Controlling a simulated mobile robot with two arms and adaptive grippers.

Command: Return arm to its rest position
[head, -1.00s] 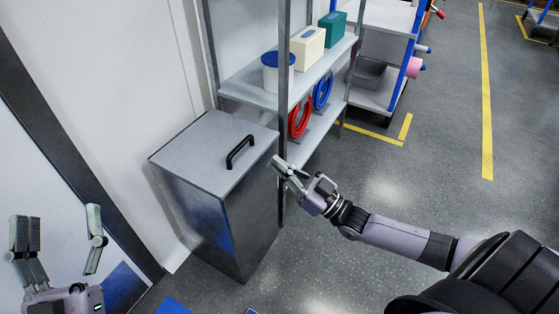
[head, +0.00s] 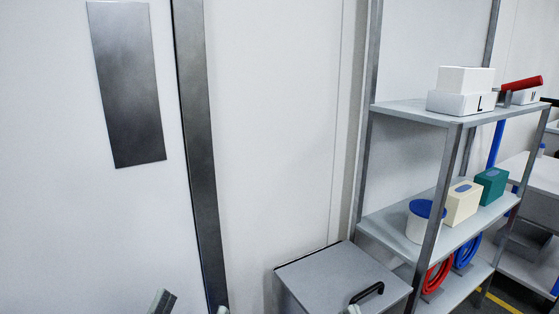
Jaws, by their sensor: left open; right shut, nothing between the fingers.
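Only the tips of my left gripper (head: 192,307) show at the bottom edge of the head view, in front of the white wall and the dark metal post. Its two fingertips stand apart, so it is open, with nothing seen between them. A small tip of my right gripper (head: 352,309) shows at the bottom edge, in front of the grey bin's lid. It is shut and no object shows in it. Both arms and the rest of both grippers are below the picture.
A grey lidded bin (head: 318,280) with a black handle (head: 367,292) stands at bottom middle. Right of it, a metal shelf unit (head: 400,108) holds white boxes (head: 461,90), a blue-lidded tub (head: 424,222), cream (head: 462,203) and green boxes (head: 491,186), and red (head: 436,276) and blue coils (head: 468,251).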

